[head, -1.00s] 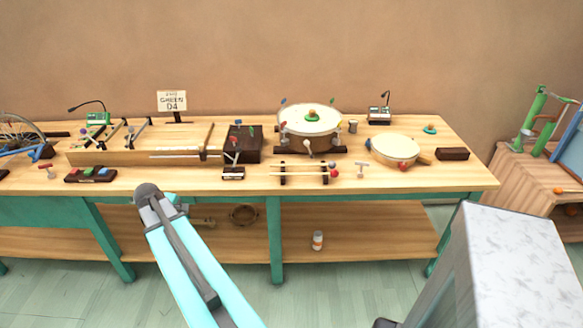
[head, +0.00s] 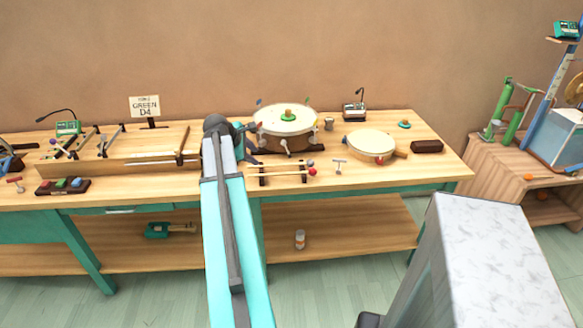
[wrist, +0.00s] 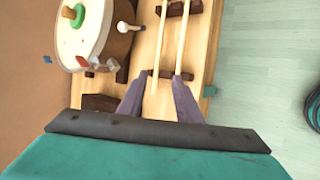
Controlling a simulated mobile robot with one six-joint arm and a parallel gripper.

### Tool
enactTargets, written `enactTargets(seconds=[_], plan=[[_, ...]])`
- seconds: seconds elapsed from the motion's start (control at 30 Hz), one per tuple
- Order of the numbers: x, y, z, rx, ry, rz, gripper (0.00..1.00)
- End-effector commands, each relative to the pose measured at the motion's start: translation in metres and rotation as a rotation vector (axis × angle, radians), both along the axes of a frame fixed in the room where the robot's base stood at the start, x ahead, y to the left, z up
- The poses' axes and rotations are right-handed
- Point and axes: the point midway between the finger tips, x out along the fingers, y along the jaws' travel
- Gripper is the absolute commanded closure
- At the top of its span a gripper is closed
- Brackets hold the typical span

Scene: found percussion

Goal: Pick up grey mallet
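The grey mallet (head: 310,163) lies across a small dark rack (head: 262,180) near the table's front, its grey head at the right. A red-headed mallet (head: 312,172) lies beside it, nearer the front edge. In the wrist view the two pale handles run nearly parallel and the heads are out of frame. The left handle, apparently the grey mallet (wrist: 159,45), ends between the finger lines of my gripper (wrist: 155,82). The red mallet's handle (wrist: 183,40) ends by the right fingertip. My gripper is open and holds nothing. In the head view my arm largely hides it.
A drum (head: 287,118) with a green-topped piece stands close behind the rack. A long wooden string instrument (head: 120,157) lies left. The front right tabletop is clear.

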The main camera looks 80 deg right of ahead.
Motion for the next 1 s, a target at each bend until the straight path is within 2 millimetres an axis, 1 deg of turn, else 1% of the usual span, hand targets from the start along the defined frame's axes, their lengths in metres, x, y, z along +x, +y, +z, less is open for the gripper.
enactTargets(seconds=[0.03,0.1,0.43,0.57,0.67,1.0], plan=[[-0.004,-0.003,0.002,-0.002,0.004,-0.002,0.69],[-0.006,-0.004,0.003,-0.004,0.008,-0.002,0.69],[-0.006,-0.005,0.003,-0.004,0.008,-0.002,0.69],[-0.007,-0.008,-0.002,-0.004,0.008,-0.002,0.69],[-0.008,-0.015,-0.008,-0.004,0.007,-0.002,0.69],[-0.016,-0.042,-0.043,-0.002,0.007,-0.003,0.69]])
